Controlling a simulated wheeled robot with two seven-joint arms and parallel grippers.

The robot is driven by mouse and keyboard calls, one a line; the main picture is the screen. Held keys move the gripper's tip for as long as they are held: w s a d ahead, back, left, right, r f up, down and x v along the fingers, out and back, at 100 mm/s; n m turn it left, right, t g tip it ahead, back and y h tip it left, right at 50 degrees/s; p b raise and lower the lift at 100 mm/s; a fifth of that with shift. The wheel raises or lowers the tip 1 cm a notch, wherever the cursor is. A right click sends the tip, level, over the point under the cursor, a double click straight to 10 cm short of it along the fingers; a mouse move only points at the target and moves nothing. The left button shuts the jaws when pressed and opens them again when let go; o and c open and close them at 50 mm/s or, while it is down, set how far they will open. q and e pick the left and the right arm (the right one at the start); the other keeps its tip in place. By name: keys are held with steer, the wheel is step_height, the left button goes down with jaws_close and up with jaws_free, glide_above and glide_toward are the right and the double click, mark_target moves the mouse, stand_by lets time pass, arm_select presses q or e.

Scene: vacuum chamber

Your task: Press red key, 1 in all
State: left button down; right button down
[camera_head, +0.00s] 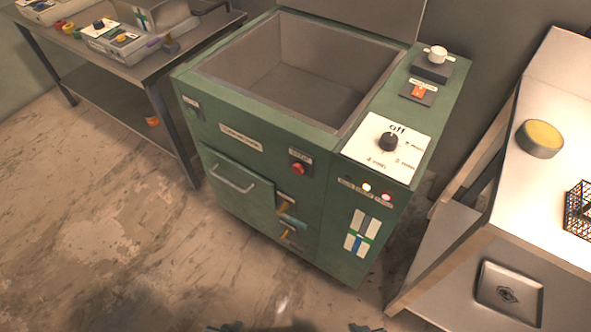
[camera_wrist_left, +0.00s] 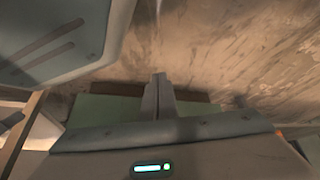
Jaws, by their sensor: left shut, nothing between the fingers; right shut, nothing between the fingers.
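The green vacuum chamber cabinet (camera_head: 225,150) stands in the middle of the head view, its top basin open. A red round button (camera_head: 297,169) sits on its front panel under a small label. My right gripper (camera_head: 365,328) also barely shows at the bottom edge, shut. Both are well apart from the button and switch.
A black knob (camera_head: 389,141) on a white dial plate points near "off". Indicator lamps (camera_head: 367,188) glow on the front. A metal table (camera_head: 120,62) stands left, a light workbench (camera_head: 530,190) right. The floor in front of the cabinet is clear.

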arm_select(q)
steer(key=shift+s+f, duration=0.2)
steer(key=shift+s, duration=0.4)
arm_select(e)
steer(key=shift+w, duration=0.35)
arm_select(q)
steer(key=shift+w, duration=0.1)
steer(key=shift+w+r, duration=0.25)
steer(key=shift+w, duration=0.6)
arm_select(e)
steer(key=shift+s, duration=0.2)
arm_select(q)
steer(key=shift+s, duration=0.1)
